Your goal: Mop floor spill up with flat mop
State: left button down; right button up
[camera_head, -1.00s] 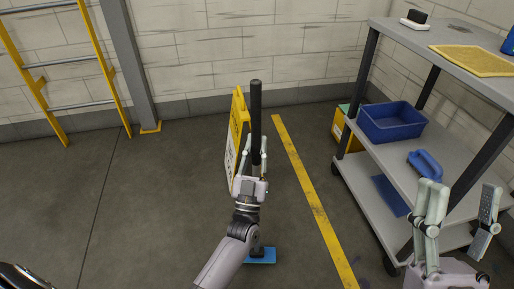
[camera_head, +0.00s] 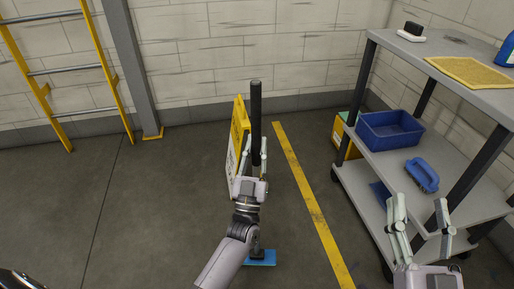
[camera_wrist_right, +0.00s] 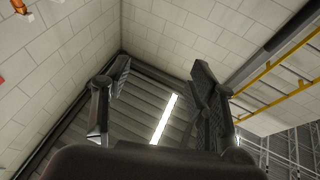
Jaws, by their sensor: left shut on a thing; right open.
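A flat mop stands upright with its black handle (camera_head: 256,118) pointing up and its blue mop head (camera_head: 262,258) down at the floor. My left gripper (camera_head: 256,160) is shut on the mop handle, below its thick dark upper part. My arm hides part of the lower pole. My right gripper (camera_head: 421,212) is open and empty, held in front of the cart. In the right wrist view, its two fingers (camera_wrist_right: 160,88) are spread with nothing between them. I cannot make out a spill on the visible floor.
A grey cart (camera_head: 400,50) on the right carries a blue bin (camera_head: 390,129), a blue brush (camera_head: 423,174) and a yellow cloth (camera_head: 472,72). A yellow sign (camera_head: 238,140) stands just behind the mop. A yellow ladder (camera_head: 115,75) is at the left wall. The left floor is clear.

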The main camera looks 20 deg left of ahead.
aim_at(255, 145)
pick_arm(q)
jog(key=shift+r+p, duration=0.3)
jog(key=shift+r, duration=0.3)
jog(key=shift+r+p, duration=0.35)
jog(key=shift+r, duration=0.05)
jog(key=shift+r+p, duration=0.4)
jog(key=shift+r, duration=0.4)
pick_arm(e)
notch_tip(255, 145, down, 11)
jog(key=d+g+h, duration=0.2)
jog(key=g, duration=0.4)
jog(key=shift+r, duration=0.15)
pick_arm(q)
jog(key=shift+s, duration=0.1)
pick_arm(e)
jog(key=shift+s, duration=0.1)
